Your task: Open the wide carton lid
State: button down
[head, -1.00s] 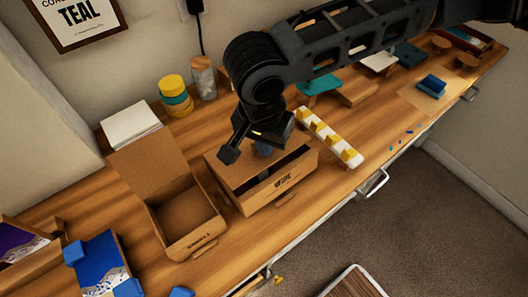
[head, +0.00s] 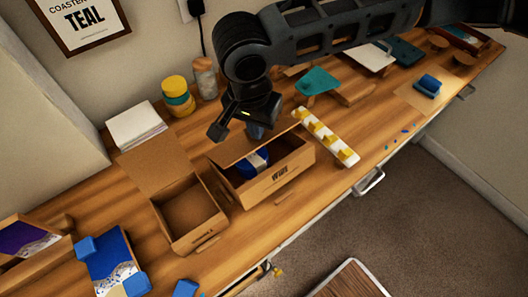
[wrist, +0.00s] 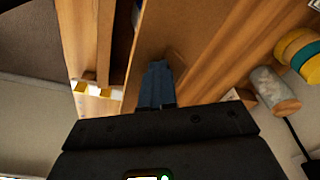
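In the wrist view the fingers (wrist: 157,85) look closed together, beside the brown lid panel. Whether they touch the lid is unclear.
A second carton (head: 205,238) stands open just left. A white strip with yellow blocks (head: 325,137) lies to the right. Behind are a cork-topped jar (head: 205,80), stacked yellow and teal tubs (head: 177,97) and white paper (head: 135,124). Bench's front edge is close.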

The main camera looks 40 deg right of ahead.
jog(key=shift+w+r+p, duration=0.2)
jog(key=shift+w+r, duration=0.1)
jog(key=shift+w, duration=0.2)
jog(key=shift+w+r+p, duration=0.15)
jog(key=shift+w+r, duration=0.1)
jog(key=shift+w, duration=0.25)
jog(key=shift+w+r, duration=0.2)
jog(key=shift+w, duration=0.4)
jog(key=shift+w+r, duration=0.2)
jog(key=shift+w, duration=2.7)
jog(key=w, duration=0.2)
jog(key=w+f, duration=0.1)
jog(key=w, duration=0.1)
jog(key=shift+f+b, duration=0.15)
jog(key=shift+b, duration=0.25)
